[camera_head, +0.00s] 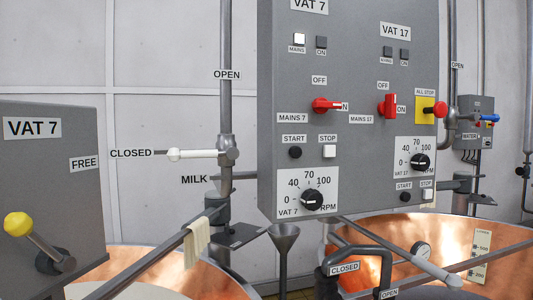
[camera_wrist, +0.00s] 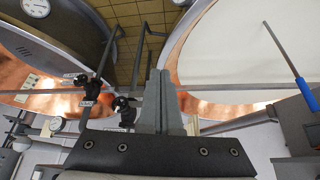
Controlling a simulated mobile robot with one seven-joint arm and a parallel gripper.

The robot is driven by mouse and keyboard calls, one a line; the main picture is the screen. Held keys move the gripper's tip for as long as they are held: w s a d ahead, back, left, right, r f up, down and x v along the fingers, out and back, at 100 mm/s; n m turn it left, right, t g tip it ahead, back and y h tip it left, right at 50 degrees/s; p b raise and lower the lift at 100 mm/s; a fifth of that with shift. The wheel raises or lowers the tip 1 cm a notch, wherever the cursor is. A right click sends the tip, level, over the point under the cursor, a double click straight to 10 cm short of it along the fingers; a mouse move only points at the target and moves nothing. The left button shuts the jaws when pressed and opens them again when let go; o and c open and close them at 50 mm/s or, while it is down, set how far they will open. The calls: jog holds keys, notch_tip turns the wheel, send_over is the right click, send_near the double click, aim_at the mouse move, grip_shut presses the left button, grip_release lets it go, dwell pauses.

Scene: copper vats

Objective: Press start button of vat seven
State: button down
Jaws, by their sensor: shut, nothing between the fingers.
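The grey control panel (camera_head: 350,70) fills the upper middle of the head view. The vat 7 start button (camera_head: 295,152) is a small round black button on its left half, under a START label. The red Mains 7 switch (camera_head: 325,104) above points right, toward ON. The white mains lamp (camera_head: 299,39) looks lit; the ON lamp (camera_head: 321,42) is dark. My gripper (camera_wrist: 159,75) shows only in the wrist view, shut and empty, over the vat area. The start button is not visible in that view.
Copper vats (camera_head: 180,275) lie below the panel, with a funnel (camera_head: 283,240) and a rail with a cloth (camera_head: 196,243) in front. A vat 7 lever box (camera_head: 50,180) stands at left. The wrist view shows dark valves (camera_wrist: 123,104) and a blue-handled rod (camera_wrist: 290,68).

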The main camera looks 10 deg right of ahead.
aim_at(296, 152)
jog(key=shift+r, duration=0.1)
jog(key=w+r+m+t+h+p, duration=0.1)
jog(key=w+r+p, duration=0.2)
jog(key=w+r, duration=0.4)
jog(key=w+d+r+m+t+h+p, duration=0.1)
jog(key=w+r+t+p, duration=0.1)
jog(key=w+r, duration=0.6)
jog(key=w+d+r+m+t+h+p, duration=0.1)
jog(key=w+r+p, duration=0.3)
jog(key=r, duration=1.3)
jog(key=w, duration=0.4)
jog(key=shift+w+m+t+h, duration=0.25)
jog(key=shift+m+t+h, duration=0.05)
jog(key=shift+m, duration=0.1)
jog(key=shift+w+a+p, duration=0.3)
jog(key=shift+w+p, duration=0.25)
jog(key=shift+w, duration=0.85)
jog(key=shift+w+a+p, duration=0.25)
jog(key=shift+w+p, duration=0.35)
jog(key=shift+w, duration=0.85)
jog(key=shift+w+a+p, duration=0.3)
jog(key=shift+w+p, duration=0.25)
jog(key=shift+w, duration=0.85)
jog(key=shift+w+f, duration=0.1)
jog(key=shift+w, duration=0.05)
jog(key=shift+w+a, duration=0.1)
jog(key=shift+w, duration=0.2)
